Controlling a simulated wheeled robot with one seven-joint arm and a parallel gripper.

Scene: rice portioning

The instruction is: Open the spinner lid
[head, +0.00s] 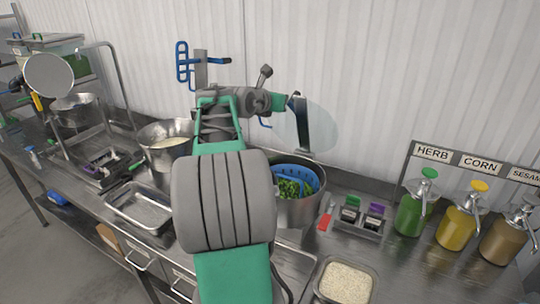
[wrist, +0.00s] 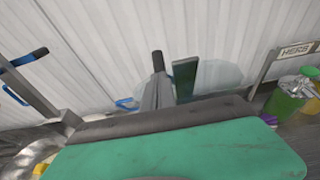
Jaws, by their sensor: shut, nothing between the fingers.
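The spinner (head: 298,212) is a steel pot with a blue basket (head: 310,176) holding chopped greens, right of my arm in the head view. Its clear lid (head: 322,125) stands raised and tilted up behind the pot, against the wall, so the basket's top is uncovered. A dark upright bar (head: 302,130) shows at the lid's left side. The lid also shows faintly in the wrist view (wrist: 218,76). My gripper (head: 287,100) is shut and empty, up beside the lid's upper left edge. I cannot tell if it touches the lid. My arm hides the pot's left side.
Sauce pumps (head: 410,213) stand at the right under a labelled rack. A rice tray (head: 345,282) sits at the front, a small caddy (head: 358,218) beside the spinner. A steel bowl (head: 165,145) and an empty tray (head: 142,207) are at the left. Blue-handled tools (head: 184,62) hang near the wall.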

